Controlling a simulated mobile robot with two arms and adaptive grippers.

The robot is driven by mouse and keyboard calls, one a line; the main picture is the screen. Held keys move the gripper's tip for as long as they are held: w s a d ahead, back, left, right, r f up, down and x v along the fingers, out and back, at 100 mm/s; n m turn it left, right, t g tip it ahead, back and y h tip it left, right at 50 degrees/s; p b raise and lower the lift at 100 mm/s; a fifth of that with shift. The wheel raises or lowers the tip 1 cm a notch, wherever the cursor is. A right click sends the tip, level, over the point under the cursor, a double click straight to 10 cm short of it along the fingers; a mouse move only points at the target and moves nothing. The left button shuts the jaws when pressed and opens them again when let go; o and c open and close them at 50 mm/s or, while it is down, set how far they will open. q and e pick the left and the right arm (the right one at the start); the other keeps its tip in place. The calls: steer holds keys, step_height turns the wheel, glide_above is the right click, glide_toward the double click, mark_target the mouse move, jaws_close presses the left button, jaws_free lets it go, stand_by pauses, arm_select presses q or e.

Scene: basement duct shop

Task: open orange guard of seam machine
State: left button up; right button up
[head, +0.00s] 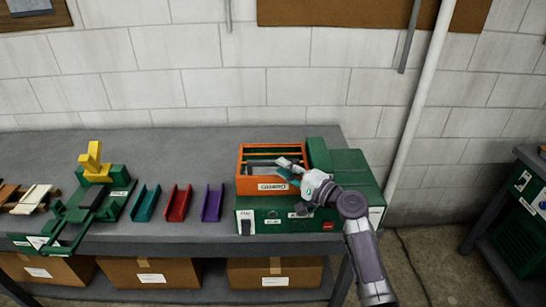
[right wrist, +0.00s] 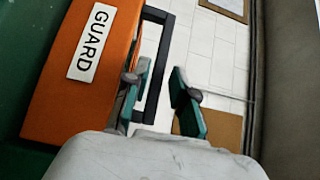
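The orange guard (head: 241,168) is a slatted, box-like frame on top of the green seam machine (head: 345,165), with a white GUARD label (head: 272,186) on its front. In the right wrist view the guard (right wrist: 55,105) fills the left side, and a dark bar handle (right wrist: 157,80) stands out from its edge. My right gripper (right wrist: 162,98) is open, its teal fingers apart, with the handle bar showing between them. I cannot tell whether a finger touches it. In the head view the gripper (head: 287,172) is at the guard's front right. My left gripper is out of view.
On the grey bench (head: 170,220), teal (head: 146,203), red (head: 179,203) and purple (head: 212,203) channels lie left of the machine. A green fixture with a yellow block (head: 95,165) stands farther left. Cardboard boxes (head: 155,272) sit below. A pipe (head: 415,110) runs behind, at right.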

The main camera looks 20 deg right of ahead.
mark_target(273, 160)
steer(key=shift+p+x, duration=0.4)
steer(key=shift+x, duration=1.85)
steer(key=shift+c, duration=0.2)
jaws_close()
